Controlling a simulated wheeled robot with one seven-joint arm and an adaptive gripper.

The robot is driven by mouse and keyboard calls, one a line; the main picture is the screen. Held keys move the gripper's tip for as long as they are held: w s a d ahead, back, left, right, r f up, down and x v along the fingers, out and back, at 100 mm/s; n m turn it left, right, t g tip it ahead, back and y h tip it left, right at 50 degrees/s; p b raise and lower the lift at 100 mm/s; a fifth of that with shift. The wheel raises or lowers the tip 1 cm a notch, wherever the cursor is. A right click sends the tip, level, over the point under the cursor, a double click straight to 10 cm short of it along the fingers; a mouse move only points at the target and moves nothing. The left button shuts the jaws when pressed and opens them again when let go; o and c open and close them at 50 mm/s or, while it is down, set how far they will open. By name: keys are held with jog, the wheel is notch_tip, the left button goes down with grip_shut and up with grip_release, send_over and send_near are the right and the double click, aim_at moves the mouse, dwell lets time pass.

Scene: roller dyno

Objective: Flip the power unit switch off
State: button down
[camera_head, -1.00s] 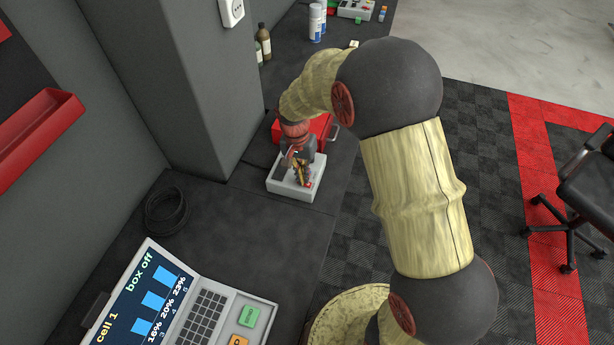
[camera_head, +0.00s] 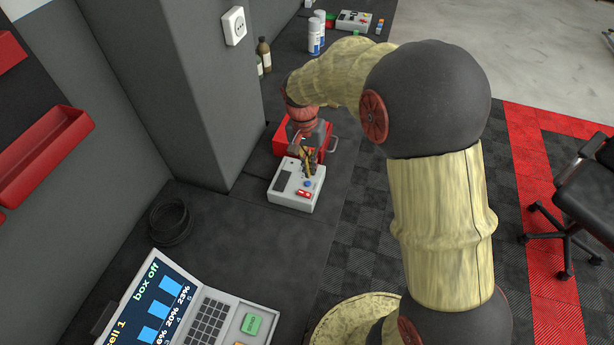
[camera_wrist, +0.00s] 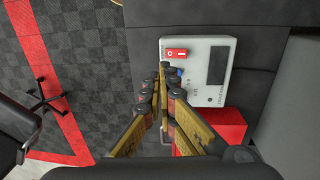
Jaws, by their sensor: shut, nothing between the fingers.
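The power unit is a light grey box (camera_head: 283,203) on the dark bench, with a dark panel, a blue knob (camera_head: 307,184) and a red rocker switch (camera_head: 304,194) at its near right corner. In the wrist view the box (camera_wrist: 205,90) shows the switch (camera_wrist: 177,53) with white marks and the blue knob partly behind my fingers. Which side of the switch is pressed is too small to tell. My gripper (camera_head: 309,174) is shut and empty over the box's far part. In the wrist view its tips (camera_wrist: 163,68) appear just beside the knob and switch, with no clear contact.
A red case (camera_head: 343,142) stands just behind the box. A grey pillar (camera_head: 205,100) rises to the left. Bottles and spray cans (camera_head: 315,35) stand further back.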

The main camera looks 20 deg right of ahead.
jog(key=shift+s+d+r, duration=0.1)
jog(key=shift+r, duration=0.65)
jog(key=shift+s+d+r, duration=0.1)
jog(key=shift+r, duration=0.65)
jog(key=s+r+n+t+b, duration=0.1)
jog(key=s+n+t+b, duration=0.1)
jog(key=s, duration=0.5)
jog(key=s+r+n+t+b, duration=0.2)
jog(key=s+b, duration=0.3)
jog(key=s, duration=0.3)
jog(key=s+a+r+n+t+y+b, duration=0.1)
jog(key=s+r+n+t+b, duration=0.1)
jog(key=s, duration=0.6)
jog(key=shift+s+r+n+b, duration=0.2)
jog(key=shift+n+b, duration=0.4)
jog(key=shift+b, duration=0.3)
jog(key=shift+a, duration=0.1)
